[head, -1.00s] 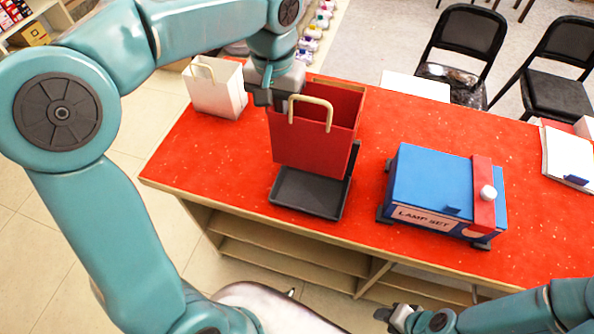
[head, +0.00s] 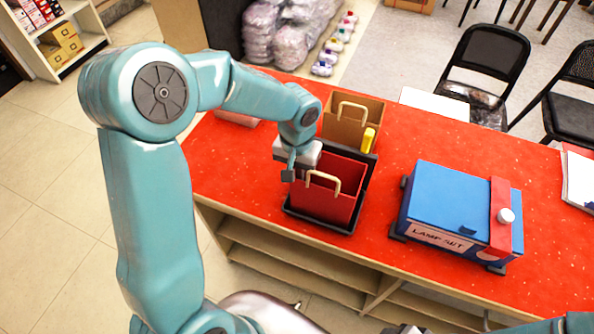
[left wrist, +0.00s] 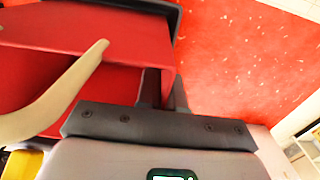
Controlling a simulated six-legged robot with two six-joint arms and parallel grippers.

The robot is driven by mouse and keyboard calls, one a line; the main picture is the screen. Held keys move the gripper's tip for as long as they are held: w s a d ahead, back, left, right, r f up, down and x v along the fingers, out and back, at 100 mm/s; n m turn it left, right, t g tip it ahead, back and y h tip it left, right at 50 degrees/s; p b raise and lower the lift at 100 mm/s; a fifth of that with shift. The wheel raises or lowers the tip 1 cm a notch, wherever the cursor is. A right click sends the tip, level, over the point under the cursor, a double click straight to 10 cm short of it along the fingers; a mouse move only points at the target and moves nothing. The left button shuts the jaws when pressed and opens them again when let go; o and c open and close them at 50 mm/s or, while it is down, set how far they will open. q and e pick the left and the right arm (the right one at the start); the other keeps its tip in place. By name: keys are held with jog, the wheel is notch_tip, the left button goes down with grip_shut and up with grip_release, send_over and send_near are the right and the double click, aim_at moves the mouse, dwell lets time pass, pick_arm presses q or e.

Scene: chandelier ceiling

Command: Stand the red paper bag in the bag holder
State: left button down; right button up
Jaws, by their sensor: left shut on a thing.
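The red paper bag (head: 322,198) stands upright within the black bag holder (head: 318,227), its bottom down at the tray; whether it touches the tray floor is hidden. Its tan handle stands up above its open top. My left gripper (head: 290,172) is shut on the bag's left upper edge. In the left wrist view the fingers (left wrist: 157,90) pinch the wall of the red bag (left wrist: 110,38), and the holder's dark rim (left wrist: 145,5) shows beyond. Only a small dark piece of my right gripper (head: 404,329) shows at the bottom edge.
A brown bag (head: 345,125) with a yellow item (head: 367,139) stands behind the holder. A blue lamp box (head: 445,205) with a red strap sits to the right. Red countertop (head: 235,160) is clear left of the holder.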

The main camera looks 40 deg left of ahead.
pick_arm(q)
jog(key=shift+s, duration=0.1)
jog(key=c, duration=1.7)
grip_release()
jog(key=shift+f, duration=0.2)
jog(key=o, duration=0.4)
jog(key=shift+r, duration=0.1)
notch_tip(320, 180, up, 12)
jog(key=shift+f, duration=0.1)
jog(key=shift+r, duration=0.25)
